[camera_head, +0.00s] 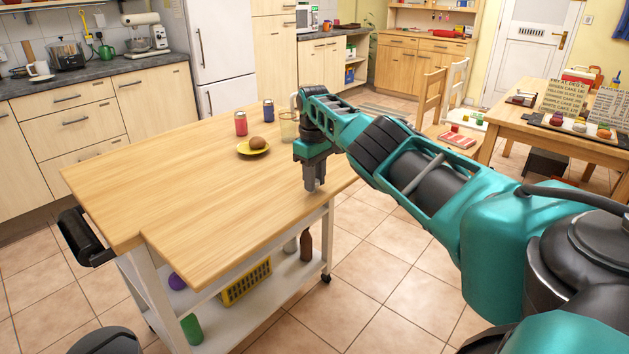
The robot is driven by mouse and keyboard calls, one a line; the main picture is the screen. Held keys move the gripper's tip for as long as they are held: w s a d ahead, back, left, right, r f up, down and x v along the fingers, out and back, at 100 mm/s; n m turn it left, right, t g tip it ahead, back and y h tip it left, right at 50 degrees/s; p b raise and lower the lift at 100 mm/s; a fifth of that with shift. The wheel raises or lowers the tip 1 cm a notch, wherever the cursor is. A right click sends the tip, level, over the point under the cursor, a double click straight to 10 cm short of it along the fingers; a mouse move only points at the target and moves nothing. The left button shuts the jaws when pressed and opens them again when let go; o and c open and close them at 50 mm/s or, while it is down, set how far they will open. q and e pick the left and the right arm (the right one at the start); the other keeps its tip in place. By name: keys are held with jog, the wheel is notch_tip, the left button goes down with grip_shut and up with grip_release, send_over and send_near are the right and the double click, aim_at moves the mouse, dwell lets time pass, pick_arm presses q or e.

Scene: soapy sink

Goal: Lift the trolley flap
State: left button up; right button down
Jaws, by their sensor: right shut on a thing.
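The trolley (170,170) has a light wooden top on a white frame. Its flap (220,245) is the wooden section along the near side, seen out flat and about level with the main top; a step in the outline at the left marks its end. My teal right arm reaches in from the right. The exact contact is partly hidden by the fingers. My left gripper is not in view.
A yellow basket (246,282) sits on the lower shelf. Tiled floor right of the trolley is open.

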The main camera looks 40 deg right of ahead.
jog(key=shift+w+r, duration=0.1)
jog(key=shift+r, duration=0.1)
jog(key=c, duration=1.3)
grip_release()
jog(key=o, duration=0.4)
jog(key=shift+o, duration=0.2)
jog(key=shift+r, duration=0.35)
notch_tip(320, 180, up, 12)
jog(key=p, duration=0.2)
